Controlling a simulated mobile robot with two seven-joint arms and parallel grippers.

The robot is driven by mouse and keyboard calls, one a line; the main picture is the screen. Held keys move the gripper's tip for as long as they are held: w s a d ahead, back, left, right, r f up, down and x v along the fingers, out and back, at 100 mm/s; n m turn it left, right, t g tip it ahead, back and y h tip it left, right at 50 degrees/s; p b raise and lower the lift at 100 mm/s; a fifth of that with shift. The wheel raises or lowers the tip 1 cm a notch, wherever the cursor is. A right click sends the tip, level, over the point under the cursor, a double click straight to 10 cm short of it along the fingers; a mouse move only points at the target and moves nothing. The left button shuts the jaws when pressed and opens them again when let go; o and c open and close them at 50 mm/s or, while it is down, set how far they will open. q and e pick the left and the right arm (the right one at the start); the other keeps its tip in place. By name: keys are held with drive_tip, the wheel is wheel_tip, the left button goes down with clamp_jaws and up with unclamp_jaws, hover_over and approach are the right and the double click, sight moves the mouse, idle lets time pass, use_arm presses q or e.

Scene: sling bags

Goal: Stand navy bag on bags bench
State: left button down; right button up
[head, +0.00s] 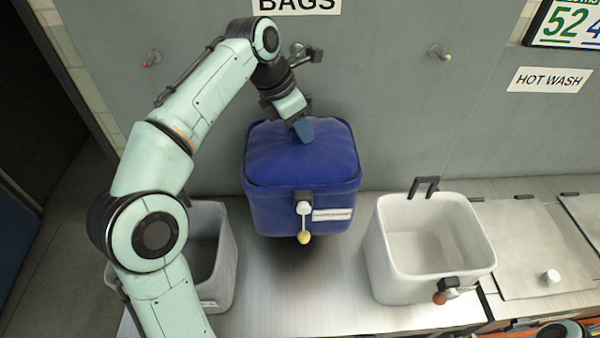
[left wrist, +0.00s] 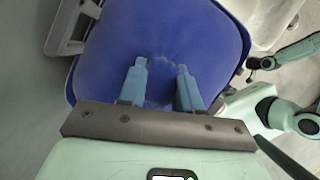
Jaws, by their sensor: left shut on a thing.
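The navy bag (head: 300,190) is a blue, open-box-shaped bag with a puffed top, a white label and a yellow-ended toggle on its front. It hangs upright over the metal bags bench (head: 300,315), with a dark shadow below it; it looks raised clear of the surface. My left gripper (head: 303,128) is shut on the top of the navy bag, coming from above. In the left wrist view, the two blue fingers (left wrist: 161,80) press into the blue top (left wrist: 110,45). My right gripper (left wrist: 256,66) shows small at the right of the left wrist view; its jaws are too small to read.
A grey bin-like bag (head: 222,250) stands left of the navy bag, partly behind my left arm. A white bag (head: 430,240) stands to the right. Bench between them is clear. The wall behind has hooks (head: 440,52) and a BAGS sign (head: 297,5).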

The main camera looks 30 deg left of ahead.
use_arm(q)
wheel_tip(320, 180, down, 13)
drive_tip(key=shift+w+f, duration=0.1)
drive_tip(key=shift+f, duration=0.1)
drive_tip(key=c, duration=0.8)
unclamp_jaws()
drive_tip(key=v, duration=1.2)
